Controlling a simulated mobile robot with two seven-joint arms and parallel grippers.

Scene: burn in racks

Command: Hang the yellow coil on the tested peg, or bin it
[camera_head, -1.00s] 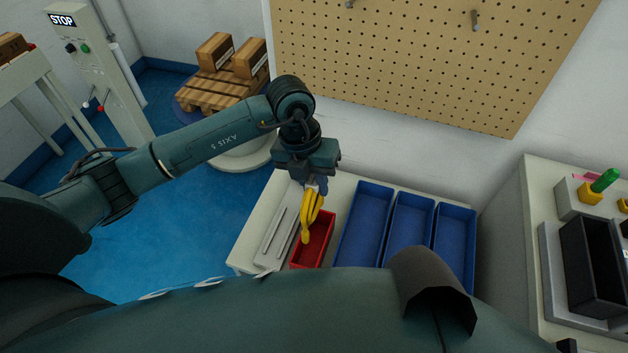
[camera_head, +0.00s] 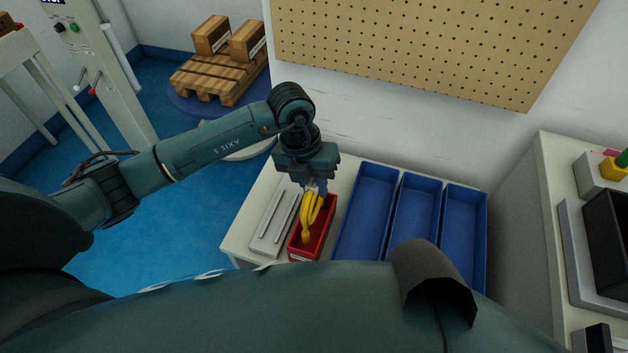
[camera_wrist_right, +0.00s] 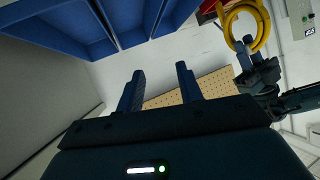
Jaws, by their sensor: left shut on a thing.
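The yellow coil (camera_head: 308,222) hangs from my left gripper (camera_head: 316,188), which is shut on its upper part. In the head view the coil overlaps the red bin (camera_head: 308,255), its lower end appearing at or inside the opening; I cannot tell whether it touches the bin. The coil (camera_wrist_right: 264,24) and left gripper (camera_wrist_right: 244,46) also show at the upper right of the right wrist view. My right gripper (camera_wrist_right: 160,82) is open and empty, with its fingers apart. The pegboard (camera_head: 400,50) is on the back wall; no peg shows in the head view now.
Three blue bins (camera_head: 366,212) stand right of the red bin. A pale slotted fixture (camera_head: 275,222) lies left of it on the bench. A side bench (camera_head: 560,190) with a black box (camera_head: 608,235) is at the right. A pallet with boxes (camera_head: 215,75) stands behind.

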